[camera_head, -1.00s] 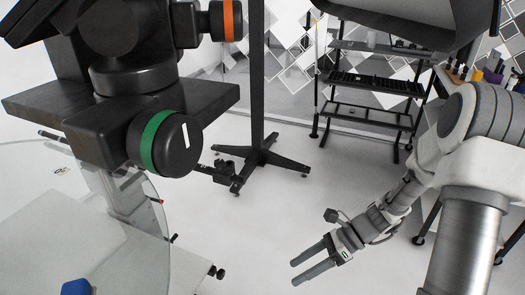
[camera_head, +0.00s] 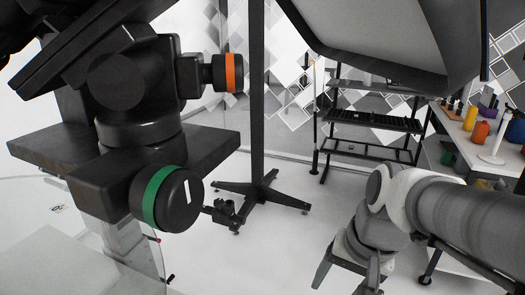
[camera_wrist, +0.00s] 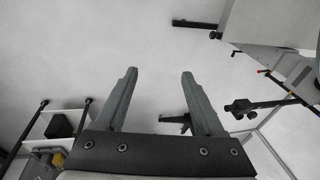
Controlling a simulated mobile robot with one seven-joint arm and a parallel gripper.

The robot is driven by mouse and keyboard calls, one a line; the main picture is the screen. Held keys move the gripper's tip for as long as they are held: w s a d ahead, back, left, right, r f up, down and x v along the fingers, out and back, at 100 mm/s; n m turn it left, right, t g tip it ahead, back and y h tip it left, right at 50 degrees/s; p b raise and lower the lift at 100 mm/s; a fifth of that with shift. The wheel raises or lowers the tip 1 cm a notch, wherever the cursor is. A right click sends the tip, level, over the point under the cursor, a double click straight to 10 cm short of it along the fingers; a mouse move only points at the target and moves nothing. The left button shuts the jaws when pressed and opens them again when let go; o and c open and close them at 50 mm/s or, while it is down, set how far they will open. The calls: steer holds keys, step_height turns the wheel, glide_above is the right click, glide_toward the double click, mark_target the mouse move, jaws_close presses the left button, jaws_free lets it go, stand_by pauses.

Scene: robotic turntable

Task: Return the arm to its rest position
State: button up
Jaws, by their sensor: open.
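My gripper (camera_head: 345,280) is at the bottom right of the head view, in front of my folded arm, with its fingers pointing down and partly cut off by the frame edge. In the wrist view my gripper (camera_wrist: 159,75) shows two grey fingers spread well apart. The jaws are open and hold nothing.
A black rig with a green-ringed knob (camera_head: 166,198) and an orange-ringed knob (camera_head: 228,73) stands close on the left. A black stand (camera_head: 258,190) is in the middle. A shelf rack (camera_head: 372,120) and a table with colourful bottles (camera_head: 481,132) are behind.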

steer(key=s+r+n+t+p, duration=0.1)
steer(key=r+n+p, duration=0.1)
steer(key=r+p, duration=0.3)
steer(key=s+d+r+n+t+h+p, duration=0.1)
steer(key=r+p, duration=0.4)
steer(key=r, duration=0.6)
steer(key=shift+s+d+n+t+p, duration=0.2)
steer(key=shift+s+n+t+p, duration=0.15)
steer(key=shift+s+n+t, duration=0.4)
